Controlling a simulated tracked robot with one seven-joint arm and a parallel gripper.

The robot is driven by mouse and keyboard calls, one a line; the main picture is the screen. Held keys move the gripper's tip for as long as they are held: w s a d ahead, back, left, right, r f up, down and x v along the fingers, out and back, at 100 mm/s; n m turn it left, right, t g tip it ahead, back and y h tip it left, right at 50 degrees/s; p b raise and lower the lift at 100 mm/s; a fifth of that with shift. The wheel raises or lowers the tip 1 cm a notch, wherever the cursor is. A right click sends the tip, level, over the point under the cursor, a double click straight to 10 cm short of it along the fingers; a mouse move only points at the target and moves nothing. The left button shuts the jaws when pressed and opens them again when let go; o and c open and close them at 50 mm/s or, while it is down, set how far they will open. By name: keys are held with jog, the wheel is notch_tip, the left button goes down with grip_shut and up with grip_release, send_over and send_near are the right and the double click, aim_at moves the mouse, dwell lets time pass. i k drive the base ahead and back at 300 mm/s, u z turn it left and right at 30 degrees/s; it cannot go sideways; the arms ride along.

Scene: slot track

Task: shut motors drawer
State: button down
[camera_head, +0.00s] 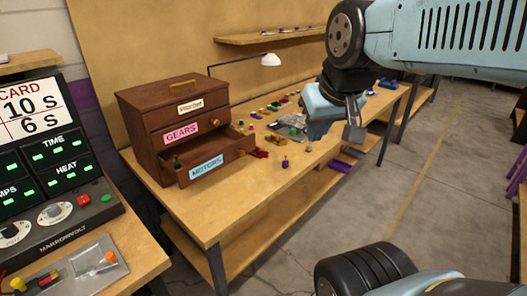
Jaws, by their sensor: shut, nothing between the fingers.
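A brown wooden drawer chest (143,116) stands on the workbench left of centre. Its bottom drawer, the motors drawer (207,167) with a light blue MOTORS label, is pulled out towards the front right. A few small coloured items show inside it. The GEARS drawer (181,131) above it and the top drawer (190,106) are in. My gripper (352,131) hangs from my pale blue arm, right of the chest and apart from the drawer. It is shut and empty. The arm hides part of the bench behind.
A control panel (50,160) with screens and knobs stands at the left. The concrete floor (400,190) to the right is mostly clear.

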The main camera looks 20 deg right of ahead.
aim_at(200, 156)
jog(key=u, duration=0.55)
jog(key=i, duration=0.15)
jog(key=z, duration=2.6)
jog(key=k, duration=0.55)
jog(key=u, duration=3.3)
jog(key=k, duration=0.1)
jog(key=z, duration=0.9)
